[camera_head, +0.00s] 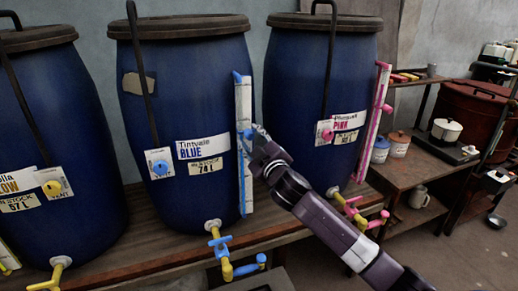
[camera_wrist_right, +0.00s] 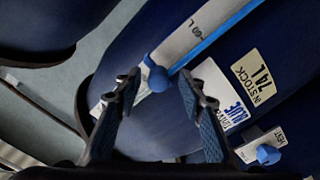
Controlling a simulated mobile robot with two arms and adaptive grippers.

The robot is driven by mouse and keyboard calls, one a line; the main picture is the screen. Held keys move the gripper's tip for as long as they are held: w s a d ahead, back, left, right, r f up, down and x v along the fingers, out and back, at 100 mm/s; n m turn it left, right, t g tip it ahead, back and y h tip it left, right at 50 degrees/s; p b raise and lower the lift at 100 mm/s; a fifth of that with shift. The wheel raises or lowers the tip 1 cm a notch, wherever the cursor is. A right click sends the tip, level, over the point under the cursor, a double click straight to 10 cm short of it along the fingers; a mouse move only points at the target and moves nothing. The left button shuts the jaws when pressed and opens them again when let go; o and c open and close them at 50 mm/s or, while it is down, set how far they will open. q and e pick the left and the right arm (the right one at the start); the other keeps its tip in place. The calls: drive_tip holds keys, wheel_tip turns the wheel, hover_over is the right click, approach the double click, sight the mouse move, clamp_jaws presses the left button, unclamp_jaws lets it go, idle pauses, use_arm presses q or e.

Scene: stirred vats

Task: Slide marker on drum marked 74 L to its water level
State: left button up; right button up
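The drum marked 74 L (camera_head: 185,100) is the middle blue drum, with a "Tintvale BLUE" label and a 74 L tag (camera_head: 206,166); the tag also shows in the right wrist view (camera_wrist_right: 254,77). A white gauge board (camera_head: 243,100) with a blue tube runs up its right side. The blue marker (camera_wrist_right: 157,76) sits on the gauge, between and just beyond my right fingertips in the right wrist view. My right gripper (camera_head: 256,138) is at the gauge's mid-height; its fingers (camera_wrist_right: 160,88) are open and apart from the marker. The water level cannot be made out. My left gripper is out of view.
A blue vent knob (camera_head: 160,167) and a blue-and-yellow tap (camera_head: 220,243) are on the same drum. The pink drum (camera_head: 310,75) stands right, the yellow drum (camera_head: 45,110) left. All stand on a wooden bench (camera_head: 160,245). My right arm crosses in front of the pink drum.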

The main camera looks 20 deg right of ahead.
drive_tip(key=s, duration=1)
drive_tip(key=shift+s+d, duration=0.25)
drive_tip(key=shift+s, duration=0.15)
drive_tip(key=shift+f, duration=0.1)
